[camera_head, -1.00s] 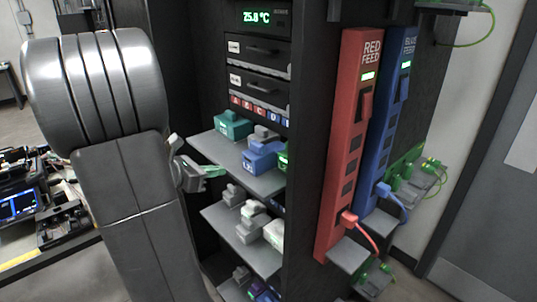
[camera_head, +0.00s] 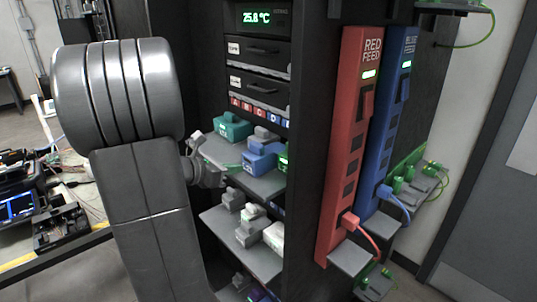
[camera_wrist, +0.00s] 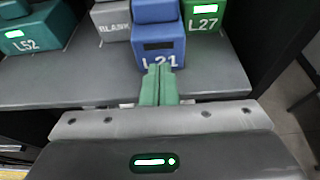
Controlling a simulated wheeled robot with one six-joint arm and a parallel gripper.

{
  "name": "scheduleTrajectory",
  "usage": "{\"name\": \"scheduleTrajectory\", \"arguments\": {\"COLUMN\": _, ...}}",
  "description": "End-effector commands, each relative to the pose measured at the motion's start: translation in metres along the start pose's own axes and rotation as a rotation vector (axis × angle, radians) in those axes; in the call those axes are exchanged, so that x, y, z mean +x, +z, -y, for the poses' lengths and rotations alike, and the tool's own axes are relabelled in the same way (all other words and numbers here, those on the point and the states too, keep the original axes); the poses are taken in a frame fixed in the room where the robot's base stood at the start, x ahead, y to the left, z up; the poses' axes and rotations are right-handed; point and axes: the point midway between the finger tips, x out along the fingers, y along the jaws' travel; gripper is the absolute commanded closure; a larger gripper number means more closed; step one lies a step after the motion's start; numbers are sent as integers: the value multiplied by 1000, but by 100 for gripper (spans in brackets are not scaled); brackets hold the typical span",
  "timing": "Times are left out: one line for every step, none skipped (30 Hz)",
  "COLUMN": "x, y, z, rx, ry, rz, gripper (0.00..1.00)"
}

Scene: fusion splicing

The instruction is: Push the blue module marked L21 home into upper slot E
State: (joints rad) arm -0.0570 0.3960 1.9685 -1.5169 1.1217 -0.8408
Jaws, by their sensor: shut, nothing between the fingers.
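The blue module marked L21 (camera_wrist: 158,45) sits on the upper shelf in the wrist view, with its labelled face towards me. It also shows in the head view (camera_head: 262,157). My gripper (camera_wrist: 158,82) is shut with nothing between its green fingers. The fingertips lie at the lower middle of the module's face, over part of the label; I cannot tell whether they touch it. In the head view my gripper (camera_head: 238,166) reaches over the shelf from the left. How deep the module sits in its slot is not clear.
A teal module L52 (camera_wrist: 30,38) stands to the left, a grey BLANK module (camera_wrist: 112,22) directly left of L21, and a green module L27 (camera_wrist: 203,14) close on its right. The shelf front (camera_wrist: 60,80) is bare. Red (camera_head: 345,130) and blue (camera_head: 388,125) power strips stand to the right.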

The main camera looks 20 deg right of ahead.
Motion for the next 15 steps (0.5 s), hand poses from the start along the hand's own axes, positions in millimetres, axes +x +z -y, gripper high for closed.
{"name": "scheduleTrajectory", "arguments": {"x": 4, "y": 1, "z": 0, "rx": 1, "ry": -2, "rz": 0, "gripper": 100}}
{"name": "scheduleTrajectory", "arguments": {"x": 5, "y": 1, "z": 0, "rx": 1, "ry": -2, "rz": 0, "gripper": 100}}
{"name": "scheduleTrajectory", "arguments": {"x": 7, "y": 2, "z": 0, "rx": 1, "ry": -2, "rz": 1, "gripper": 100}}
{"name": "scheduleTrajectory", "arguments": {"x": 9, "y": 3, "z": 1, "rx": 0, "ry": -2, "rz": 1, "gripper": 100}}
{"name": "scheduleTrajectory", "arguments": {"x": 11, "y": 4, "z": 1, "rx": 0, "ry": -2, "rz": 1, "gripper": 100}}
{"name": "scheduleTrajectory", "arguments": {"x": 13, "y": 4, "z": 0, "rx": 0, "ry": -1, "rz": 1, "gripper": 100}}
{"name": "scheduleTrajectory", "arguments": {"x": 15, "y": 5, "z": 0, "rx": 0, "ry": -1, "rz": 1, "gripper": 100}}
{"name": "scheduleTrajectory", "arguments": {"x": 16, "y": 6, "z": 0, "rx": 0, "ry": -1, "rz": 1, "gripper": 100}}
{"name": "scheduleTrajectory", "arguments": {"x": 19, "y": 6, "z": 0, "rx": 0, "ry": -1, "rz": 1, "gripper": 100}}
{"name": "scheduleTrajectory", "arguments": {"x": 20, "y": 7, "z": 0, "rx": 0, "ry": -2, "rz": 1, "gripper": 100}}
{"name": "scheduleTrajectory", "arguments": {"x": 22, "y": 8, "z": 0, "rx": 0, "ry": -2, "rz": 0, "gripper": 100}}
{"name": "scheduleTrajectory", "arguments": {"x": 24, "y": 8, "z": 0, "rx": 0, "ry": -3, "rz": 0, "gripper": 100}}
{"name": "scheduleTrajectory", "arguments": {"x": 26, "y": 9, "z": 0, "rx": 0, "ry": -2, "rz": 0, "gripper": 100}}
{"name": "scheduleTrajectory", "arguments": {"x": 28, "y": 9, "z": 0, "rx": 0, "ry": -2, "rz": 0, "gripper": 100}}
{"name": "scheduleTrajectory", "arguments": {"x": 30, "y": 10, "z": 0, "rx": 0, "ry": -1, "rz": 0, "gripper": 100}}
